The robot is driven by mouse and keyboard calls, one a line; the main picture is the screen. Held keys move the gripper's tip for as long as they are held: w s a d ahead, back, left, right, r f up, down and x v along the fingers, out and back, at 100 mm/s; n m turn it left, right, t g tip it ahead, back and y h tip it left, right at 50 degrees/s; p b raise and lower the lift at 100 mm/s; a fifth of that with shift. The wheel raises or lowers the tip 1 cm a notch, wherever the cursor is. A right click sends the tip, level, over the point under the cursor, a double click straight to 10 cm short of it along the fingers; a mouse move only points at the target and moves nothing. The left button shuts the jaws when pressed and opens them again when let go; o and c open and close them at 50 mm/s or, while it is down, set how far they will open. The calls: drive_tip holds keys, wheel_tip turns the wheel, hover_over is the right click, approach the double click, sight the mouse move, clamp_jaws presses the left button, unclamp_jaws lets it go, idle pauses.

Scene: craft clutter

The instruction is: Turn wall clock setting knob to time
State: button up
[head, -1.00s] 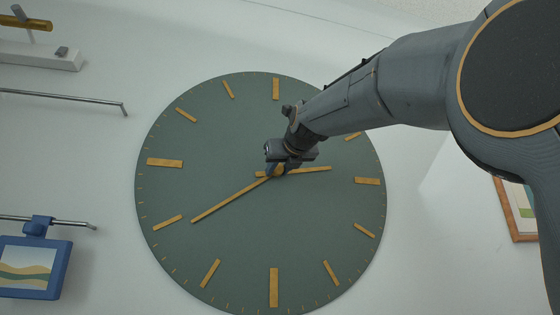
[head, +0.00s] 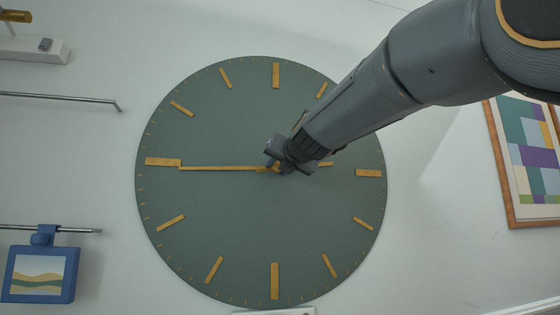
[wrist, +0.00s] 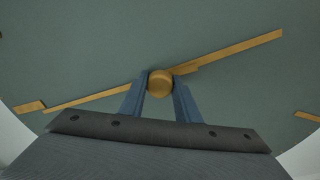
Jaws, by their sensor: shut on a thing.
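The wall clock (head: 230,235) has a round dark green face with gold hour marks. Its long gold hand (head: 220,168) points left, almost in line with the thick left mark (head: 162,162). The short hand (head: 327,164) points right and is partly hidden behind my gripper. The round gold knob (wrist: 160,83) is at the clock's centre in the wrist view. My gripper (wrist: 160,90) is shut on the knob, one blue finger on each side. In the head view my gripper (head: 277,166) covers the clock's centre and the knob is mostly hidden.
A framed picture of coloured blocks (head: 525,150) hangs at the right. A blue-framed picture (head: 40,275) hangs from a metal rod at the lower left. Another rod (head: 60,100) and a white ledge (head: 30,50) are at the upper left. The wall around the clock is white.

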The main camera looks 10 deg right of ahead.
idle(0.4)
drive_tip(key=shift+r, duration=0.1)
drive_tip(key=o, duration=1)
drive_tip(key=s, duration=0.7)
drive_tip(key=shift+s+d+p, duration=0.2)
drive_tip(key=shift+s+p, duration=0.2)
